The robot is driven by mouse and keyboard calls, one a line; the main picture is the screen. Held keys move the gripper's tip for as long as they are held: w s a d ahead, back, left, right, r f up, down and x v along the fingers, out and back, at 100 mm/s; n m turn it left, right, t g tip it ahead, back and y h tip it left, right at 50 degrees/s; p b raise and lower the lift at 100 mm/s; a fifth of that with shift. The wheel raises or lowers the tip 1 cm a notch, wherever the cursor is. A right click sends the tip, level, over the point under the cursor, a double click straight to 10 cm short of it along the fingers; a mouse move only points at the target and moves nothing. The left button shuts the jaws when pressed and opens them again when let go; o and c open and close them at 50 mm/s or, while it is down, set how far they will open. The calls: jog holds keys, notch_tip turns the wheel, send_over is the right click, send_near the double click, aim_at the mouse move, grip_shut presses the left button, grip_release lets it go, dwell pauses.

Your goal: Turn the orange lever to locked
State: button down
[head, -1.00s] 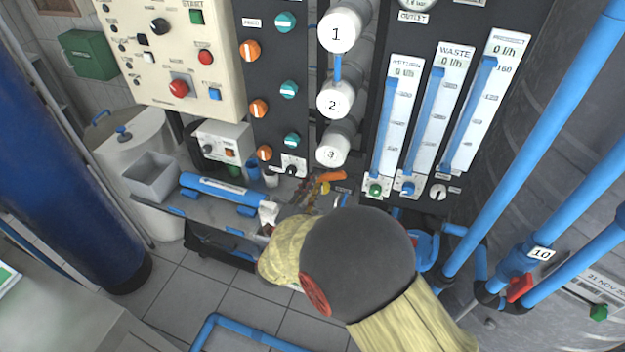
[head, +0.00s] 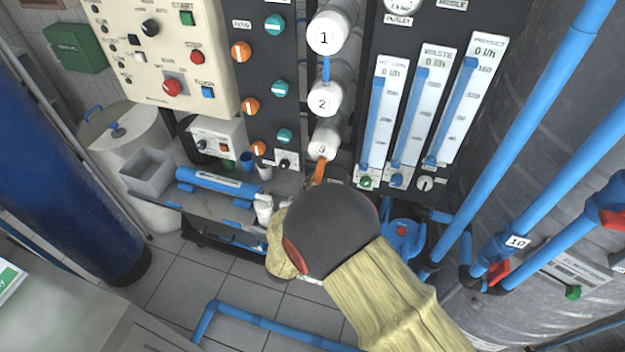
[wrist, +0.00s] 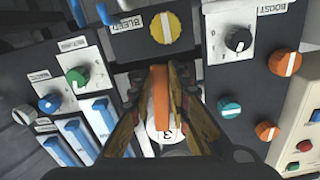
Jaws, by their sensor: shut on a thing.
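The orange lever (wrist: 161,95) lies between the two brown fingers of my gripper (wrist: 163,78) in the wrist view. The fingers are closed against its sides, and part of the lever is hidden by them. In the head view, the upper part of the orange lever (head: 319,171) shows just below the lowest white cylinder, pointing up with a slight tilt. My arm covers its lower part and my gripper there. In the wrist view, a yellow knob labelled BLEED (wrist: 171,28) sits just beyond the fingertips.
Flow gauges (head: 422,118) stand right of the lever, with small knobs below them. Numbered white cylinders (head: 324,101) are above. The dark panel with teal and orange knobs (head: 264,90) is to the left. A blue pipe (head: 520,130) runs down on the right.

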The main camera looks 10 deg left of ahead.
jog(key=shift+d+n+p, duration=0.25)
jog(key=shift+n+p, duration=0.15)
jog(key=shift+n, duration=0.4)
jog(key=shift+f, duration=0.1)
jog(key=c, duration=1.8)
grip_release()
jog(key=shift+o, duration=0.6)
jog(key=s, duration=1.2)
jog(key=shift+a, duration=0.4)
